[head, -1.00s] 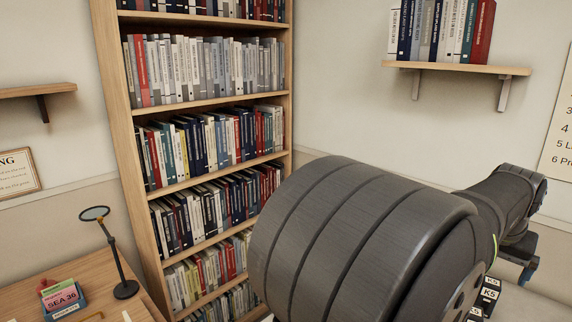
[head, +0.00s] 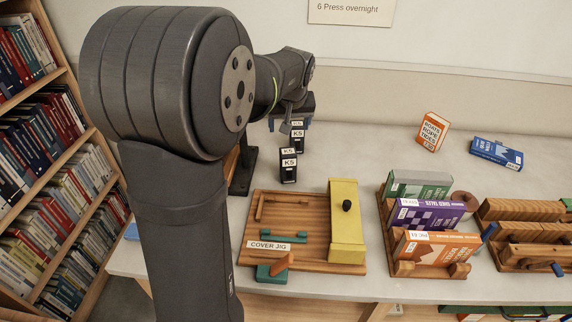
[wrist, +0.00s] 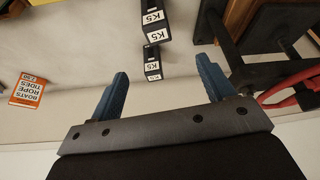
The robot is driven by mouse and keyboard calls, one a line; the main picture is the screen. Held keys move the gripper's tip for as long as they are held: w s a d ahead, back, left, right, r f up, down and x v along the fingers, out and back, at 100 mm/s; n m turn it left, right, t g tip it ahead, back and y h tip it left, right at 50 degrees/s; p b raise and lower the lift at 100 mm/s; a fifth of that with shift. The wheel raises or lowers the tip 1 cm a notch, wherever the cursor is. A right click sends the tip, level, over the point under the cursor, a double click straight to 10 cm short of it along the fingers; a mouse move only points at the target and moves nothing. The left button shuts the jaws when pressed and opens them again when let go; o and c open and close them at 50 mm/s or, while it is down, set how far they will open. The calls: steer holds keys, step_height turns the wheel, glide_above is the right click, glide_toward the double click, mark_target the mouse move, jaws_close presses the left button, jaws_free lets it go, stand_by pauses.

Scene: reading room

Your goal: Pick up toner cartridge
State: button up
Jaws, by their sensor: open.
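Two black toner cartridges with white K5 labels stand on the grey counter. One cartridge (head: 288,174) is nearer in the head view; the other (head: 298,142) is just behind it, close to my gripper (head: 289,122). In the wrist view, both cartridges (wrist: 154,20) (wrist: 152,68) show ahead of my gripper (wrist: 163,70). My gripper's blue fingers are spread apart with nothing held between them. The smaller-looking cartridge appears between the fingertip lines in the wrist view. I cannot tell its exact distance from the fingers.
A wooden cover jig (head: 255,215) with a yellow bar lies in front. A wooden book rack (head: 432,268) stands to the right. An orange book (head: 432,131) and a blue boxed item (head: 497,152) are at the back right. A black stand (wrist: 272,28) is near my gripper.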

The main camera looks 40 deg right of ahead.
mark_target(288, 152)
steer(key=x, duration=1.3)
steer(key=shift+w+d+f, duration=0.15)
steer(key=shift+d+f, duration=0.05)
steer(key=shift+f, duration=0.05)
steer(key=shift+d+x, duration=0.15)
steer(key=shift+x, duration=1.2)
steer(key=shift+d+x, duration=0.15)
steer(key=shift+x, duration=1.15)
steer(key=shift+r, duration=0.1)
steer(key=c, duration=1.3)
